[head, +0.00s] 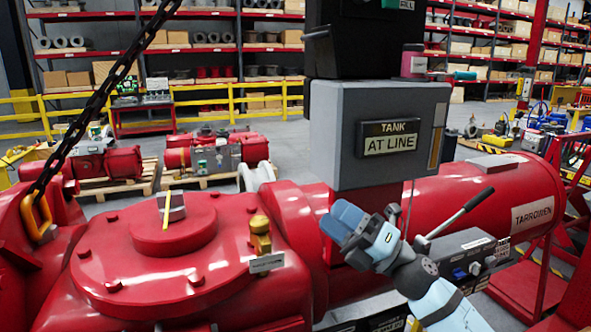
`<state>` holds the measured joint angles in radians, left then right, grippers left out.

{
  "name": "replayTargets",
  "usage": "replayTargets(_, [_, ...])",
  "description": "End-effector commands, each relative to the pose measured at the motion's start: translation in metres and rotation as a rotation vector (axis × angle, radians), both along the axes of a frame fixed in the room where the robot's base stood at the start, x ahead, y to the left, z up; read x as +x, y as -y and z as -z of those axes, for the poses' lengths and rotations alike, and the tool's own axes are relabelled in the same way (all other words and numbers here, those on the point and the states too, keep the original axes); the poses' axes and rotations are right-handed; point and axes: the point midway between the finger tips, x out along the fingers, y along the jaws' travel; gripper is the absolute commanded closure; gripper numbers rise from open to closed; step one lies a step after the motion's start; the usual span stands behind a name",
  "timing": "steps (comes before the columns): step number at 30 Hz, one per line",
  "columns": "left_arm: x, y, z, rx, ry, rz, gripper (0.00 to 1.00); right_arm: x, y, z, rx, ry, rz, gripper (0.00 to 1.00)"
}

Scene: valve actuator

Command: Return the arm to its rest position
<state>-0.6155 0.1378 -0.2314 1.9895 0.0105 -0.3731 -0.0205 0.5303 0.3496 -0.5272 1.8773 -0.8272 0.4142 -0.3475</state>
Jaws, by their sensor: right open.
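My right gripper (352,228) is in front of the red valve actuator, just below the grey box with the "TANK AT LINE" sign (391,138). Its blue fingers point up and left, and they are open with nothing seen between them. My right arm (440,300), pale blue and grey, comes in from the lower right. A lever with a black grip (478,199) slants up to the right just beside the gripper, and I cannot tell whether they touch. The red actuator housing (150,260) fills the lower left. My left gripper is not in view.
A chain (100,95) hangs to a yellow hook (37,216) at left. A red cylinder (480,215) extends right behind the arm. A grey control block (470,262) sits beside the wrist. A red stand (560,260) is at far right. Yellow railings and shelves are far behind.

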Motion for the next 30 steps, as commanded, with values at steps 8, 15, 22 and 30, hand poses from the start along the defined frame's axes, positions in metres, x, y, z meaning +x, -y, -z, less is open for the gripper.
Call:
replayTargets(8, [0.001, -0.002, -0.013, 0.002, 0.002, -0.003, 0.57, -0.015, 0.046, 0.143, 0.399, -0.674, 0.089, 0.52])
replayTargets(15, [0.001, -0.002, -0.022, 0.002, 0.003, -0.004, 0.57, -0.078, 0.086, 0.285, 0.727, -1.246, 0.23, 0.52])
replayTargets(22, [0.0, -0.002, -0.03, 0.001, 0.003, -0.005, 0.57, -0.186, 0.113, 0.401, 1.013, -1.731, 0.405, 0.52])
replayTargets(30, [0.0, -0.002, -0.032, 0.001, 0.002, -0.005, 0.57, -0.262, 0.124, 0.451, 1.172, -1.979, 0.521, 0.52])
